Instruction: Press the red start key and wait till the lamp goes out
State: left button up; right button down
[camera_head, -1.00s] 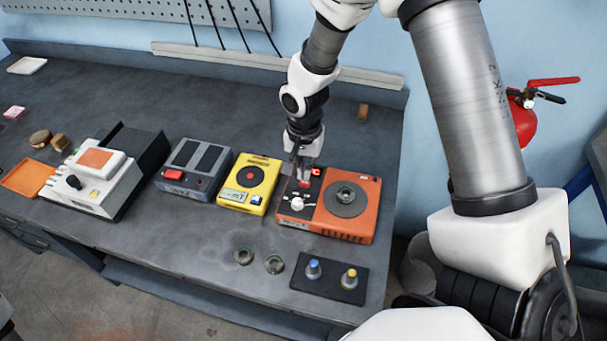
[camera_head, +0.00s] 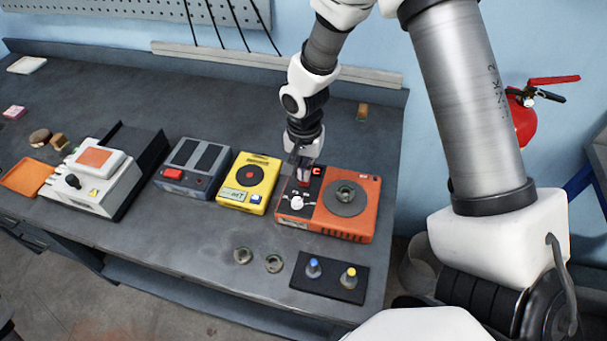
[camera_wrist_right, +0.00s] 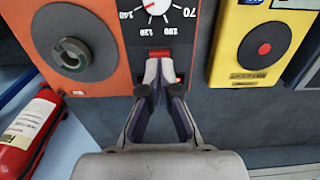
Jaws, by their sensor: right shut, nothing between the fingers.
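The orange device (camera_head: 352,226) stands at the right end of the bench, with a round grey plate and a black panel with a white dial knob (camera_head: 296,203). My right gripper (camera_head: 304,178) points down at that panel with its fingers shut and empty. In the right wrist view the closed fingertips (camera_wrist_right: 160,68) are at the red key (camera_wrist_right: 160,53) and cover part of it. I cannot tell how far the key is pressed. A bright red lit mark (camera_head: 317,171) shows on the panel beside the fingers. My left gripper is not in view.
A yellow device (camera_head: 234,204), a grey device (camera_head: 184,192) and a white device (camera_head: 116,200) stand to the left. In front are a dark mat (camera_head: 330,287) with two capped pieces and two loose rings (camera_head: 243,256). A fire extinguisher (camera_head: 522,120) hangs at right.

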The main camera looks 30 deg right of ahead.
jog(key=shift+f+b, duration=0.7)
jog(key=shift+f, duration=0.3)
dwell(0.3)
notch_tip(320, 180, up, 6)
jog(key=p, duration=0.5)
jog(key=shift+r, duration=0.1)
dwell(0.3)
